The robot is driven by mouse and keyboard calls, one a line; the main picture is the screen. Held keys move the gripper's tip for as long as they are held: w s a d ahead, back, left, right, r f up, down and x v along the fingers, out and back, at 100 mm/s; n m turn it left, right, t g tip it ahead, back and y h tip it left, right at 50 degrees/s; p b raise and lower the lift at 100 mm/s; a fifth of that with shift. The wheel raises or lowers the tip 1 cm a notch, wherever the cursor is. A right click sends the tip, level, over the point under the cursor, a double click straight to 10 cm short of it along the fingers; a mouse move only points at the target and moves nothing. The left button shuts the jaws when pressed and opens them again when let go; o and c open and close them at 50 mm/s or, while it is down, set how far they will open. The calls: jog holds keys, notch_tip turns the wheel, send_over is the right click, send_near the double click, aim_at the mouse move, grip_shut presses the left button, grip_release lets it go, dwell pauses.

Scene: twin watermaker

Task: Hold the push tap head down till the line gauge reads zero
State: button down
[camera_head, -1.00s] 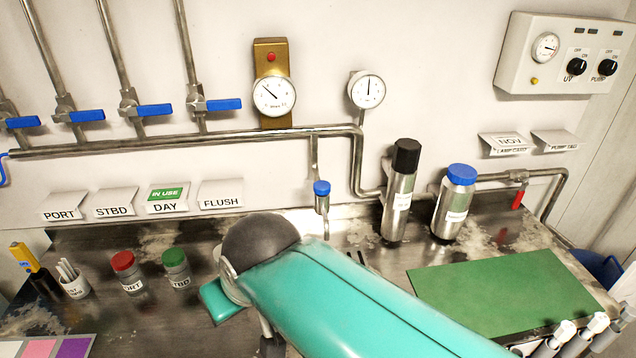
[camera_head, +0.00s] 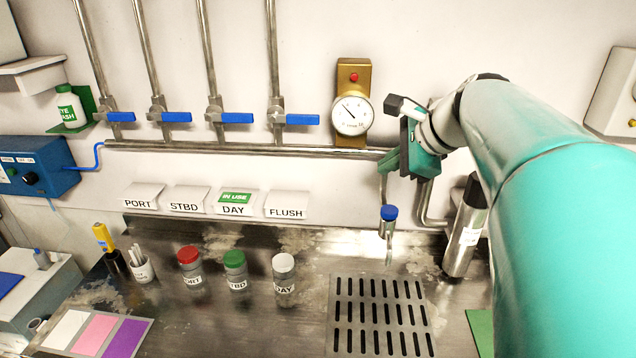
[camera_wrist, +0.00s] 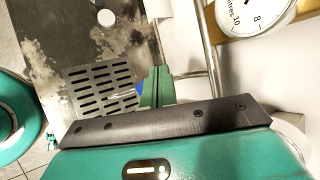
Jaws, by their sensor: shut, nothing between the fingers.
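The push tap (camera_head: 389,226) hangs below the wall pipe, and its blue head (camera_head: 389,212) is uncovered in the head view. My gripper (camera_head: 388,165) is shut and empty, with its green fingertips above the blue head and a visible gap between them. In the wrist view the shut fingers (camera_wrist: 157,86) partly hide the blue head (camera_wrist: 139,90). The small round gauge on the pipe is hidden behind my arm, so its reading cannot be seen. A brass-backed gauge (camera_head: 351,116), marked in litres, is left of my gripper.
Blue-handled valves (camera_head: 236,118) line the pipe (camera_head: 240,149) to the left. A slotted drain (camera_head: 380,315) lies below the tap. Jars with red (camera_head: 190,265), green (camera_head: 236,268) and white (camera_head: 284,275) lids stand left of it. A steel cylinder (camera_head: 463,235) stands close right of the tap.

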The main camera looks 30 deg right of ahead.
jog(key=d+m, duration=0.1)
jog(key=d+r, duration=0.1)
jog(key=d, duration=0.1)
jog(key=shift+s+m+t, duration=0.15)
jog(key=shift+m+t, duration=0.15)
jog(key=shift+m, duration=0.1)
send_near(386, 206)
jog(key=shift+w+a+f, duration=0.15)
jog(key=shift+w+f, duration=0.3)
jog(key=shift+w, duration=0.35)
jog(key=shift+w+a+f, duration=0.1)
jog(key=shift+w+f, duration=0.3)
jog(key=shift+w, duration=0.4)
jog(key=shift+w+a+f, duration=0.15)
jog(key=shift+w+f, duration=0.3)
jog(key=shift+w, duration=0.35)
jog(key=shift+f, duration=0.1)
jog(key=shift+f, duration=0.35)
jog(key=shift+f, duration=0.5)
dwell(3.6)
